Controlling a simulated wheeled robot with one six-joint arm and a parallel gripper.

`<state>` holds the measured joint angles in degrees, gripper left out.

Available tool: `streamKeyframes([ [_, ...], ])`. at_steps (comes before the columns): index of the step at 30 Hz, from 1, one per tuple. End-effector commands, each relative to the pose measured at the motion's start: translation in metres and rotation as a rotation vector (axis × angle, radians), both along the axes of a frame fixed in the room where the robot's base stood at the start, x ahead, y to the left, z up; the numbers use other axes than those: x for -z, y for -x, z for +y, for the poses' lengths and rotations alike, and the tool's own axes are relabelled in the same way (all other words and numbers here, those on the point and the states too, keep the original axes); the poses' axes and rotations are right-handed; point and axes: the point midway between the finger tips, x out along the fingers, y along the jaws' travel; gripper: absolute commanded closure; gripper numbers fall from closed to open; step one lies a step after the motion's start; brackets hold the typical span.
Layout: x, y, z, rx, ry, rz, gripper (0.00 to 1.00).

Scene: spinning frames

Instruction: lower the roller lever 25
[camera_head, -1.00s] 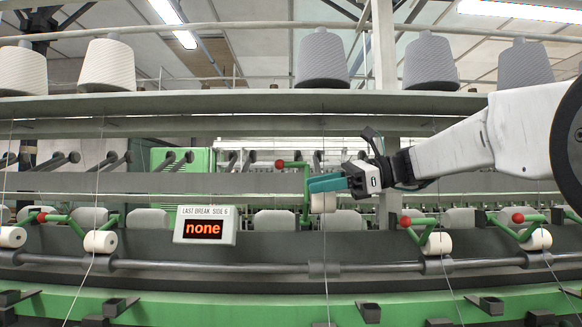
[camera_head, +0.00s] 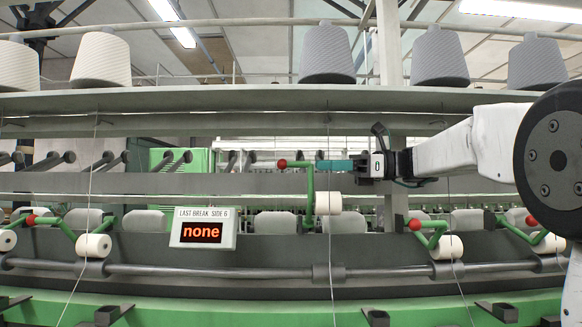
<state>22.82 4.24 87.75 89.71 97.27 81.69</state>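A raised roller lever, a green bent bar with a red knob (camera_head: 282,163) at its left end, stands up at the middle of the frame. Its white roller (camera_head: 328,203) hangs at the right, above the long grey shaft. No number shows on the lever. My gripper (camera_head: 320,165) reaches in from the right with its teal fingers pointing left. The fingertips are close to the green bar, right of the knob and above the roller. Whether they touch the bar, and any gap between them, cannot be made out.
Lowered roller levers stand on both sides, one with a red knob (camera_head: 415,225) at the right. A display (camera_head: 203,229) reading "none" is at the left. A shelf (camera_head: 240,100) carrying yarn cones runs above my arm. Thin yarns run down in front.

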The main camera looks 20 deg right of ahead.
Motion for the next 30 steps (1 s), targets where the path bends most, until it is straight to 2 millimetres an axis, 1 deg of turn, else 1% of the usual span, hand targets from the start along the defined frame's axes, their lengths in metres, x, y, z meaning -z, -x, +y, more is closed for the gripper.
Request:
streamKeyframes([
  [2,0.0,-0.001,0.002,-0.001,-0.001,0.001,0.65],
  [5,0.0,-0.002,0.01,-0.004,-0.001,0.001,0.65],
  [12,0.0,-0.012,0.049,-0.008,-0.001,0.001,0.65],
  [15,0.0,-0.016,0.062,-0.007,0.0,0.001,0.65],
  [18,0.0,-0.019,0.071,-0.005,-0.001,0.001,0.65],
  [21,0.0,-0.021,0.076,-0.004,-0.001,0.001,0.65],
  [29,0.0,-0.021,0.077,-0.002,-0.001,0.001,0.65],
  [30,0.0,-0.021,0.076,-0.002,-0.001,0.001,0.73],
])
